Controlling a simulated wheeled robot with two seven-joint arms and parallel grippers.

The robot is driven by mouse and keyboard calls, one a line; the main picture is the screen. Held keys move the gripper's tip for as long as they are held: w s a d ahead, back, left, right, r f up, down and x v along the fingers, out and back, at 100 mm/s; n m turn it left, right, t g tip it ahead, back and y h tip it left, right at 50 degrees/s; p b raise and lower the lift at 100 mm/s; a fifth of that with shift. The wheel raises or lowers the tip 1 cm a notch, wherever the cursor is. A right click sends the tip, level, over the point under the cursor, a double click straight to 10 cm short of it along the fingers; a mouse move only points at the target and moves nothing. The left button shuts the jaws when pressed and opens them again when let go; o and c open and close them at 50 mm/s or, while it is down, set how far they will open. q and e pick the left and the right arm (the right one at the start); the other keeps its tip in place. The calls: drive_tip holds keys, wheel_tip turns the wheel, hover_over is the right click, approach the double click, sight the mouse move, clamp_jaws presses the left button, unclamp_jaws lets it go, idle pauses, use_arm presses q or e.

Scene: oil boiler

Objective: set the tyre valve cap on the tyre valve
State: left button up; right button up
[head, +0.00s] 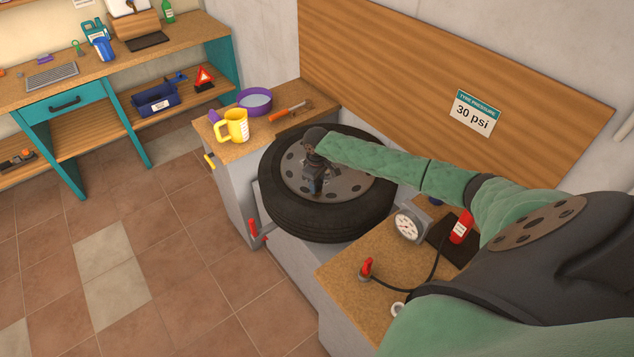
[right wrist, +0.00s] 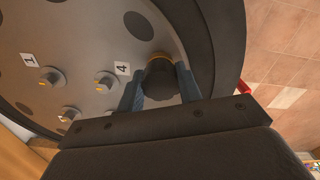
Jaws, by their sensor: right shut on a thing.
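The tyre (head: 325,222) lies flat on a low stand in the head view, its grey wheel disc (head: 345,186) facing up. My right gripper (head: 314,190) is over the disc's near part, pointing down. In the right wrist view its two blue-grey fingers (right wrist: 160,88) are shut on a dark round cap (right wrist: 161,78), which I take as the tyre valve cap. An orange-yellow ring (right wrist: 160,55) shows at the cap's far end, by the disc. The tyre valve is hidden behind the cap, and I cannot tell whether they touch. My left gripper is out of view.
Bolts (right wrist: 50,77) with number tags stand on the disc. A yellow jug (head: 232,126), purple bowl (head: 254,101) and orange-handled tool (head: 290,111) sit behind the tyre. A gauge (head: 408,227), red-topped hose end (head: 367,268) and red bottle (head: 461,228) stand at right.

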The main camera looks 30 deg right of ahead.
drive_tip(key=shift+f, duration=0.25)
drive_tip(key=o, duration=1)
drive_tip(key=shift+o, duration=0.2)
drive_tip(key=shift+r, duration=0.15)
